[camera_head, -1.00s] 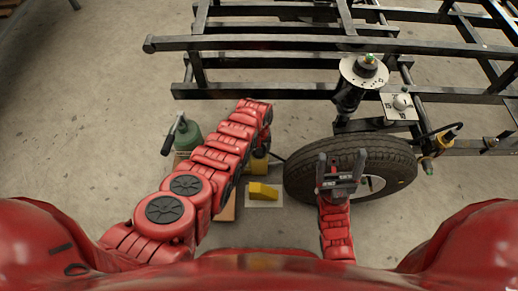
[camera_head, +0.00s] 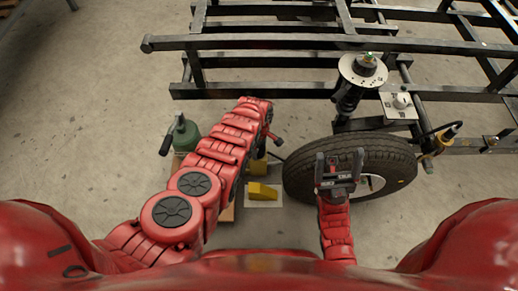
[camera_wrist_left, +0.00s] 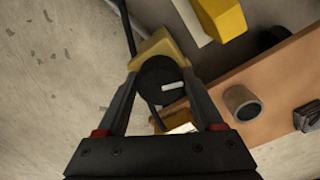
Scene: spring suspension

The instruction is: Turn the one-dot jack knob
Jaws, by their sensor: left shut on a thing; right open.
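My left gripper (camera_wrist_left: 160,78) is shut on a dark round knob (camera_wrist_left: 157,90), with one finger on each side of it. The knob has a short white mark on its face, and a yellow body (camera_wrist_left: 160,46) shows just beyond it. My right gripper (camera_head: 339,162) is open and empty, in front of the tyre in the picture. Dots on the knob cannot be made out.
The black tyre (camera_head: 300,178) and the black frame (camera_head: 260,91) stand to the right and at the back. A yellow wedge (camera_head: 262,191) lies on a pale plate. A green bottle-like object (camera_head: 187,135) stands left of my arm. Bare floor (camera_head: 90,130) lies at the left.

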